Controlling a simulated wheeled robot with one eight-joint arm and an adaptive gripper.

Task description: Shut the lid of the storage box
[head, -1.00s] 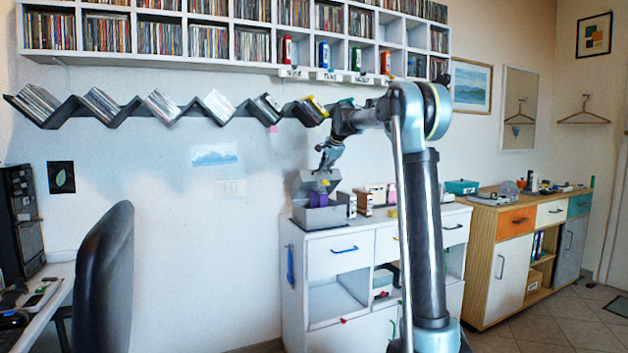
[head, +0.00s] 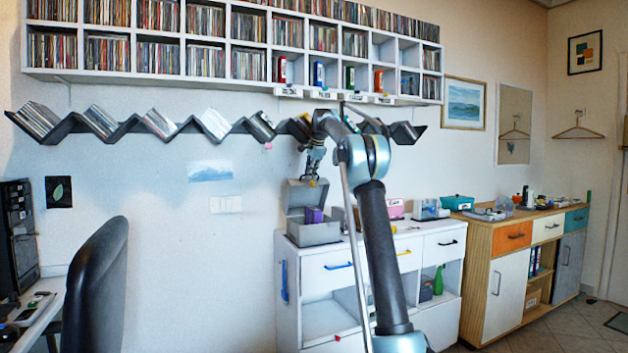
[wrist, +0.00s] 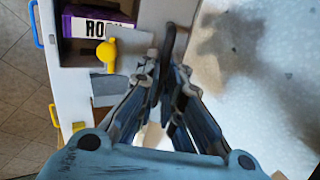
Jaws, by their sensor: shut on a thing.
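The grey storage box (head: 318,235) stands on the left end of the white cabinet, with purple contents (head: 314,215) showing inside. Its grey lid (head: 300,194) is raised at the back of the box. My gripper (head: 313,180) is at the lid's top edge. In the wrist view my gripper (wrist: 163,72) has its fingers drawn together at a dark edge, which seems to be part of the lid; the exact contact is hard to see.
The white cabinet (head: 325,275) also bears small items right of the box, including a pink one (head: 394,209). The zigzag shelf (head: 125,128) and disc rack (head: 255,75) hang above. A dark chair (head: 100,285) stands at left.

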